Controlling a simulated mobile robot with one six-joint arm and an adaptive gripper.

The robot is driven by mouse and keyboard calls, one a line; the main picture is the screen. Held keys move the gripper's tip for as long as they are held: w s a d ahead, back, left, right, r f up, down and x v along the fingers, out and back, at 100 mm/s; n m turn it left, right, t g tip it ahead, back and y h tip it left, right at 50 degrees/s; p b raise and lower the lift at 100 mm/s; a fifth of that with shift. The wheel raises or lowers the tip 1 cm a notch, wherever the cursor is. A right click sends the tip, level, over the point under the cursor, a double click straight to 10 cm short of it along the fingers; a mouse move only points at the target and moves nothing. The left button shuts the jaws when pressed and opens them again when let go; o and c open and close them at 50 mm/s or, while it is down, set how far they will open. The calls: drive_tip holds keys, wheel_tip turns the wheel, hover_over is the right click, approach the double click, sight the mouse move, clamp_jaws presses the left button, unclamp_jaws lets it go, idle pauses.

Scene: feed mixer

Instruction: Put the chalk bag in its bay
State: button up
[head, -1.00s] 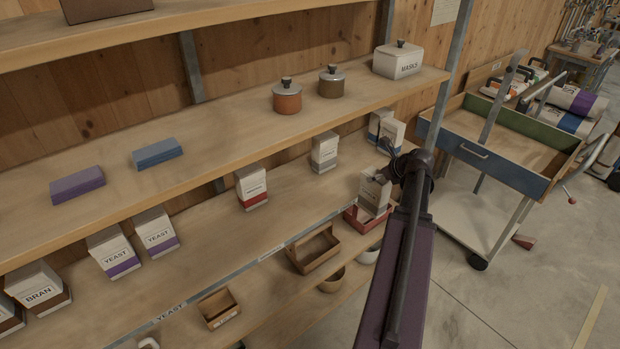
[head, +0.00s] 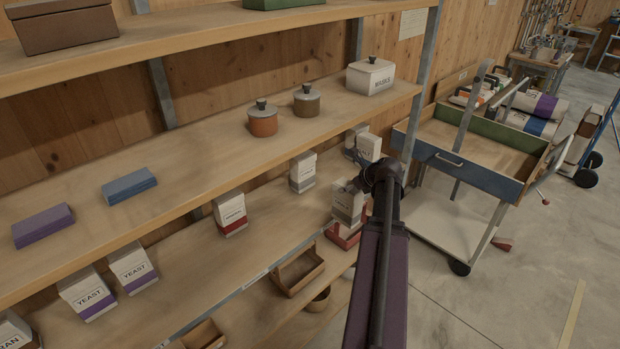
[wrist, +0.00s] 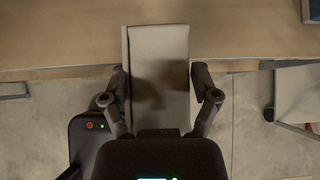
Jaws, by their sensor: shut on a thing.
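My gripper (head: 366,187) is shut on a pale paper bag with a grey band (head: 346,206), at the right end of the middle shelf. The wrist view shows the bag (wrist: 158,55) between both fingers (wrist: 160,82), its top reaching over the shelf edge. Its label cannot be read, so I cannot tell for sure that it is the chalk bag. A similar grey-banded bag (head: 302,172) stands farther back on the same shelf. Whether the held bag touches the shelf is hidden. I cannot tell which bay is the chalk one.
White bags with blue bands (head: 368,147) stand behind my gripper. A red-banded bag (head: 230,214) and YEAST bags (head: 133,268) stand to the left. A red tray (head: 345,237) and a wooden tray (head: 298,273) sit below. A trolley (head: 470,190) stands to the right.

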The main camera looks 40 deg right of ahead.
drive_tip(key=w, duration=1.2)
drive_tip(key=shift+w+a, duration=0.35)
drive_tip(key=shift+a, duration=0.1)
drive_tip(key=w, duration=0.1)
drive_tip(key=w+f+b, duration=0.1)
drive_tip(key=w, duration=0.1)
drive_tip(key=shift+w+a+f+b, duration=0.2)
drive_tip(key=shift+w+f+b, duration=0.1)
drive_tip(key=shift+w, duration=0.1)
drive_tip(key=shift+f, duration=0.15)
drive_tip(key=o, duration=1.2)
drive_tip(key=shift+c, duration=0.2)
